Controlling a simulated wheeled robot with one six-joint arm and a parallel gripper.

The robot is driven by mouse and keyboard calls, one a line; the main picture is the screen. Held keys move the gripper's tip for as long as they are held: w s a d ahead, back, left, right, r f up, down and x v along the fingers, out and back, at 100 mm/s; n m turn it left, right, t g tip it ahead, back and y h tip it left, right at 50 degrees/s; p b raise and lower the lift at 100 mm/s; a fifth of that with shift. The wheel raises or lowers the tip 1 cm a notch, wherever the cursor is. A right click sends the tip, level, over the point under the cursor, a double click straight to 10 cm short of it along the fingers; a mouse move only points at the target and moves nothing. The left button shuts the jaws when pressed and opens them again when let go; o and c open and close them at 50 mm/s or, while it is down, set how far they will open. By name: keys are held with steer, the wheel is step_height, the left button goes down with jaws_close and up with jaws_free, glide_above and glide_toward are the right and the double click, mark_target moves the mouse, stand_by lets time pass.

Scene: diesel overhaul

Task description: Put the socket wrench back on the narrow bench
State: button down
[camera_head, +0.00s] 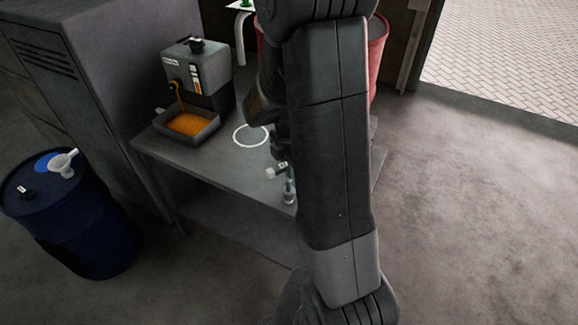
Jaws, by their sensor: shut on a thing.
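The narrow bench (222,175) is a grey table with a lower shelf, standing in the middle of the view. My gripper (281,152) is over its right part, pointing down and partly covered by my arm. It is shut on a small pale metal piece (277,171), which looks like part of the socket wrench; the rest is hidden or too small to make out. A small clear, greenish upright item (289,191) stands just below it near the bench's front edge. A white ring (251,136) is marked on the bench top, left of my gripper.
A grey machine (196,68) pours orange liquid into a tray (187,124) on the bench's left end. A dark cabinet (95,90) and a blue drum (70,225) with a white funnel (63,163) stand left. A red barrel (377,50) is behind my arm. Floor at right is clear.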

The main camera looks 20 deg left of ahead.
steer(key=shift+f, duration=0.1)
steer(key=shift+f+b, duration=0.9)
steer(key=shift+f, duration=0.1)
steer(key=c, duration=0.7)
jaws_free()
steer(key=shift+r, duration=0.1)
steer(key=shift+r+p, duration=3.45)
steer(key=shift+r, duration=1)
